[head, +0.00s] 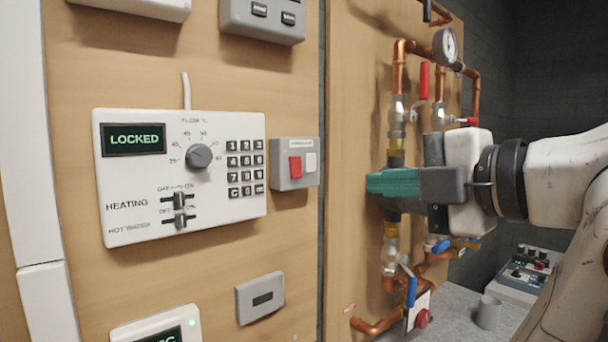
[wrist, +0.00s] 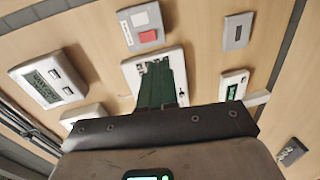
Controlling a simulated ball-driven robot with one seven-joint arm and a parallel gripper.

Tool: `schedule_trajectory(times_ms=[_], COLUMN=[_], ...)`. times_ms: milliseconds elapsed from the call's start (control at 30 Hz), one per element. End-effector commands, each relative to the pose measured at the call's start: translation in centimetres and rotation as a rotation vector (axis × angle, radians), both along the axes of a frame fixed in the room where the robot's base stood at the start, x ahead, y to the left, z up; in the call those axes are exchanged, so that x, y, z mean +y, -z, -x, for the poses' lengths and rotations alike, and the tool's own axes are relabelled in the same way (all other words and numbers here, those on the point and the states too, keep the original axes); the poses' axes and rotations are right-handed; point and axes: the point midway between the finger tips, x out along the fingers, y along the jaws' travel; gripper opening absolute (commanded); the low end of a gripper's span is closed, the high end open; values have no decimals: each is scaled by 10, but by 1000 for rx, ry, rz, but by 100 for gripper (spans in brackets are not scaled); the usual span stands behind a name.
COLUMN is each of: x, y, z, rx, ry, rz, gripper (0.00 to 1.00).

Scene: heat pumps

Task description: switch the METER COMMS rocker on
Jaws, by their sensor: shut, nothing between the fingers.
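No label reading METER COMMS is legible, so I cannot tell which switch is that rocker. A grey box (head: 277,176) with a red and a pale switch is on the wooden panel, its small label unreadable; it also shows in the wrist view (wrist: 129,32). A grey box with two dark labelled squares (head: 236,16) is cut off at the top. My gripper (head: 372,183) has shut green fingers, pointing left, to the right of the red-switch box in the head view and apart from it. In the wrist view the fingers (wrist: 158,84) overlap the white heating controller.
The white heating controller (head: 110,222) reads LOCKED and has a dial, keypad and sliders. A grey slotted box (head: 249,308) sits below right. Copper pipes (head: 399,70), valves and a gauge (head: 445,46) are close to my gripper. A grey cup (head: 489,312) stands on the counter.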

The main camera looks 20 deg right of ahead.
Motion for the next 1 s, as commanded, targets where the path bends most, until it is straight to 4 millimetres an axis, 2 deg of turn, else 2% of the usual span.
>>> schedule_trajectory(times_ms=[100, 533, 1000], x=[1, 2, 10], y=[-8, -9, -9], z=[3, 1, -27], rx=[-20, -18, -13], ry=[-6, -6, -5], rz=[26, 25, 25], gripper=[0, 0, 0])
